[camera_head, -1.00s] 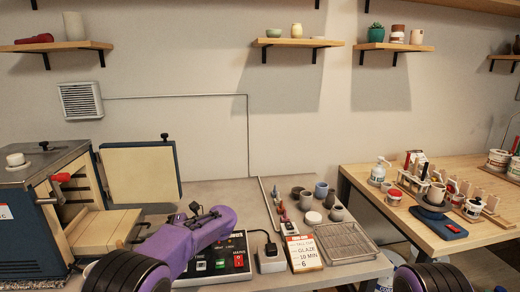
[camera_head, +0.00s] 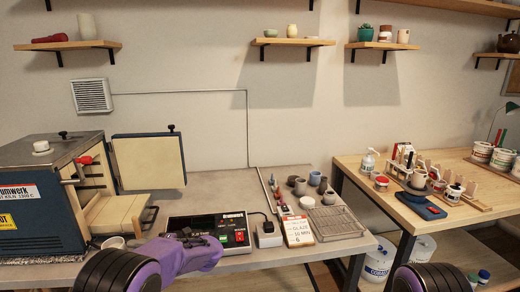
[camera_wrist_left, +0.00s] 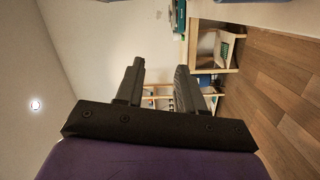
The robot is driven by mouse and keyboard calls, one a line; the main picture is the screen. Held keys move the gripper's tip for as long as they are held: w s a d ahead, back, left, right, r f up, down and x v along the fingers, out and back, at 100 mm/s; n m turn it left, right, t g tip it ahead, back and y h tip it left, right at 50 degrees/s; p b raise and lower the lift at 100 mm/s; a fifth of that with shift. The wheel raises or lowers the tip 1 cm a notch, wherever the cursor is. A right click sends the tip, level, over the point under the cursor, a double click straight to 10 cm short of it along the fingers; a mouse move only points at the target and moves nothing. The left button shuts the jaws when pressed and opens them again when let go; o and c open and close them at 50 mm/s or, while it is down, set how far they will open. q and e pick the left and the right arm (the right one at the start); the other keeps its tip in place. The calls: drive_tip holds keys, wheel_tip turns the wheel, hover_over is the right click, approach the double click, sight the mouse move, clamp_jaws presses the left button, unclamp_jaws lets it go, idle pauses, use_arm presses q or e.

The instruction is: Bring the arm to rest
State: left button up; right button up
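My left arm comes in from the bottom left of the head view, purple with a black joint. Its black gripper (camera_head: 192,238) is in front of the control box at the bench's front. In the left wrist view the two fingers of the left gripper (camera_wrist_left: 160,72) stand apart with nothing between them, so it is open and empty. It points toward a room with a wooden floor and shelving. My right gripper is not in view. Only a black part of my right arm shows at the bottom right of the head view.
A blue kiln (camera_head: 40,205) with its door (camera_head: 148,163) open stands at the left. The control box (camera_head: 236,232), a price-like card (camera_head: 298,231), a wire rack (camera_head: 336,222) and several small pots sit on the grey bench. A wooden table (camera_head: 455,170) holds glazing things. White buckets (camera_head: 378,262) stand below.

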use_arm(q)
drive_tip(key=s+a+f+m+t+h, duration=0.25)
drive_tip(key=s+f+m+t, duration=0.3)
drive_tip(key=f+m, duration=0.45)
drive_tip(key=s+a+f+m+t+h, duration=0.1)
drive_tip(key=s+f+m+t+h, duration=0.4)
drive_tip(key=f+m, duration=0.45)
drive_tip(key=s+d+f+m+g+h, duration=0.2)
drive_tip(key=s+f, duration=0.1)
drive_tip(key=s, duration=0.7)
drive_tip(key=s+d+f+m+g+h, duration=0.3)
drive_tip(key=s, duration=0.7)
drive_tip(key=s+d+f+m+g+h, duration=0.2)
drive_tip(key=s+f, duration=0.1)
drive_tip(key=s, duration=0.7)
wheel_tip(320, 180, down, 10)
drive_tip(key=b, duration=1)
drive_tip(key=shift+w, duration=0.4)
